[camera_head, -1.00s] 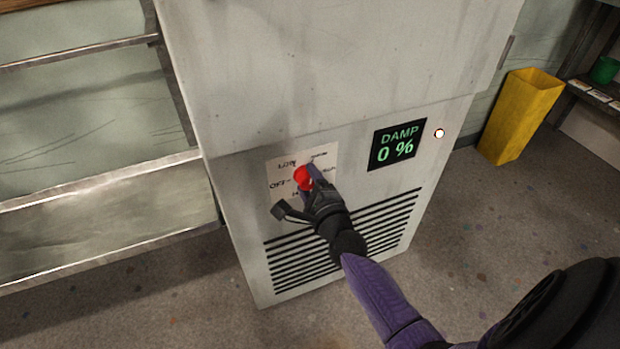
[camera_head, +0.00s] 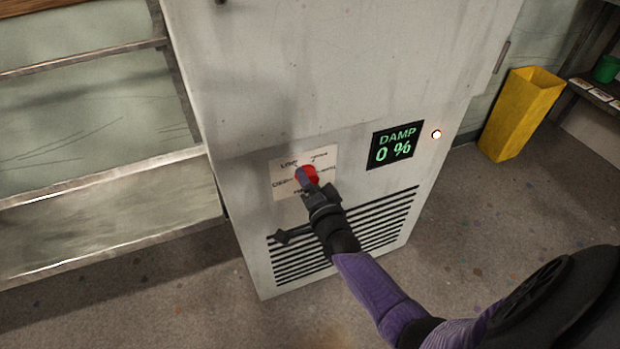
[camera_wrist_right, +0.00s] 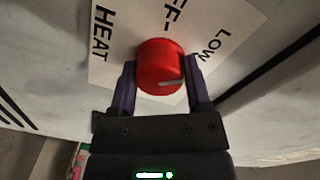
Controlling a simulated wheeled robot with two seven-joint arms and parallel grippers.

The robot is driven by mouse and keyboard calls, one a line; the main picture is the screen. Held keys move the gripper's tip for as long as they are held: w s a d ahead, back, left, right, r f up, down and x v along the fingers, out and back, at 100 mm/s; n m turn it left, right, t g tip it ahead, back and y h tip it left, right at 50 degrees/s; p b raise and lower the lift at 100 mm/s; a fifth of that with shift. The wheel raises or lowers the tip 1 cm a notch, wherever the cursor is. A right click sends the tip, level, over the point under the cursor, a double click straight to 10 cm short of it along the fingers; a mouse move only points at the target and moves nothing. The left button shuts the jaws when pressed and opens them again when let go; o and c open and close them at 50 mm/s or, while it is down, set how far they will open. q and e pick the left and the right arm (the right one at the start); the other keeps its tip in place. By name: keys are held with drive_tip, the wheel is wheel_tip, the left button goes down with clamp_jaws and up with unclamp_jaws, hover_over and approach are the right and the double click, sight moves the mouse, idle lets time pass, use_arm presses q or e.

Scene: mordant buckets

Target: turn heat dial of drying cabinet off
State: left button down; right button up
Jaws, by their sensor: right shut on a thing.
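The pale grey drying cabinet (camera_head: 330,70) stands in the middle of the head view. Its red heat dial (camera_head: 312,173) sits on a white label (camera_head: 284,183) low on the front. My right gripper (camera_head: 306,183) is at the dial, partly covering it and the label. In the right wrist view, the dial (camera_wrist_right: 158,62) lies between the two purple fingers, which are shut on it. A short white mark shows on the dial's lower right edge. The label (camera_wrist_right: 118,25) there reads HEAT, LOW and a partly hidden word ending in F. My left gripper is out of view.
A dark display (camera_head: 396,146) reads DAMP 0 %, with a lit white lamp (camera_head: 436,134) beside it. Black vent slots (camera_head: 385,222) lie below. A metal shelf rack (camera_head: 110,215) stands left, a yellow bin (camera_head: 520,112) right. Floor in front is clear.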

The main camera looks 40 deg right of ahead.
drive_tip(key=n, duration=0.2)
drive_tip(key=shift+n+p, duration=0.3)
drive_tip(key=shift+n, duration=0.1)
drive_tip(key=n, duration=0.4)
drive_tip(key=shift+p, duration=0.35)
drive_tip(key=n, duration=0.2)
drive_tip(key=shift+n, duration=0.4)
drive_tip(key=shift+d+n, duration=0.1)
drive_tip(key=shift+n, duration=1.4)
drive_tip(key=o, duration=1.3)
drive_tip(key=shift+w, duration=0.1)
drive_tip(key=shift+c, duration=0.2)
